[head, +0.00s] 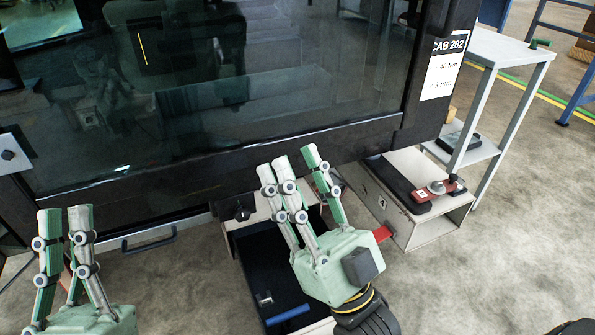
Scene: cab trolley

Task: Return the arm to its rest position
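My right gripper (296,159) is in the middle of the head view, its green and grey fingers pointing up and away. Its fingers are straight and spread, with nothing between them. It appears over the dark open drawer or tray (255,255) below the cab and hides part of it. My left gripper (64,212) is at the lower left, with its fingers upright and apart and nothing seen between them. Its palm is partly cut off by the bottom edge. Both arms are mostly out of view.
A dark glass-fronted cab (250,90) labelled CAB 202 fills the upper left. A low box with a red-and-black tool (438,188) stands right of my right gripper. A grey trolley (510,48) stands at the upper right.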

